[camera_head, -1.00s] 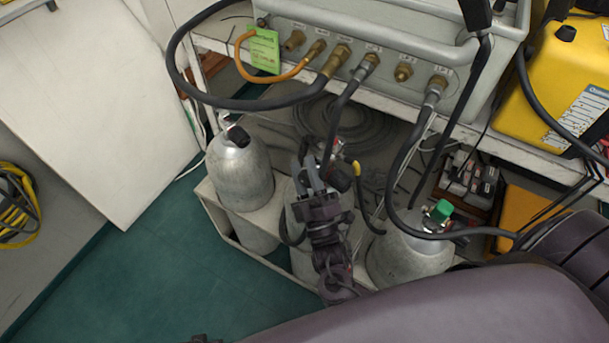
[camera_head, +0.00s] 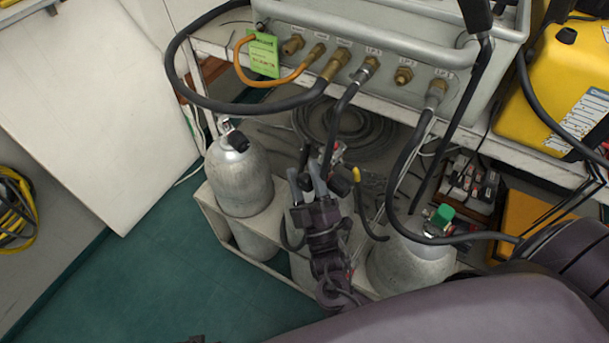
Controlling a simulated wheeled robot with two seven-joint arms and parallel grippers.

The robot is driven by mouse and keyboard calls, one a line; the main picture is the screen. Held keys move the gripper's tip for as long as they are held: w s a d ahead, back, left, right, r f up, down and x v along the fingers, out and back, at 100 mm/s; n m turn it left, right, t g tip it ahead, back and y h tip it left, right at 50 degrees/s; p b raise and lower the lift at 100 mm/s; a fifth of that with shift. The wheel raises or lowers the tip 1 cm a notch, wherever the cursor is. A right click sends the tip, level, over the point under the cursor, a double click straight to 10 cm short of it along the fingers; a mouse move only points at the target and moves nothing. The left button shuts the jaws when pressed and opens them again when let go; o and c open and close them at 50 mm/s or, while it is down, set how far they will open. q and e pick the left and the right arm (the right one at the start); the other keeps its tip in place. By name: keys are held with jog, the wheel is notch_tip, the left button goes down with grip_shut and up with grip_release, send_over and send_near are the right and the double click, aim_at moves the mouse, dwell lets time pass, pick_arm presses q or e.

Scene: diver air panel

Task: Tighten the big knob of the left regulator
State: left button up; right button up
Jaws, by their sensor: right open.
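My right gripper (camera_head: 308,177) is open, with its fingers pointing away toward a regulator on the middle cylinder. A round black knob (camera_head: 343,181) of this regulator shows just right of the fingers. I cannot tell whether they touch, or whether this is the big knob. The gripper and wrist hide much of the regulator and of the middle cylinder (camera_head: 301,268). A black hose (camera_head: 340,118) runs from the regulator area up to the panel. My left gripper cannot be made out.
A left cylinder (camera_head: 238,180) with a black valve knob (camera_head: 237,141) and a right cylinder (camera_head: 408,268) with a green knob (camera_head: 443,214) flank the gripper. The grey air panel (camera_head: 400,40) stands above. Hoses hang close on the right. Green floor (camera_head: 170,285) is open at left.

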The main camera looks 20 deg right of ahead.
pick_arm(q)
jog(key=shift+w+d+r+b, duration=0.25)
jog(key=shift+r, duration=0.5)
jog(key=shift+w+d+r+b, duration=0.2)
jog(key=shift+w+r+b, duration=0.05)
jog(key=shift+r, duration=0.45)
pick_arm(e)
jog(key=v, duration=0.7)
jog(key=shift+s+f, duration=0.2)
jog(key=shift+s, duration=0.15)
pick_arm(q)
jog(key=shift+s, duration=0.1)
pick_arm(e)
jog(key=shift+s+f, duration=0.1)
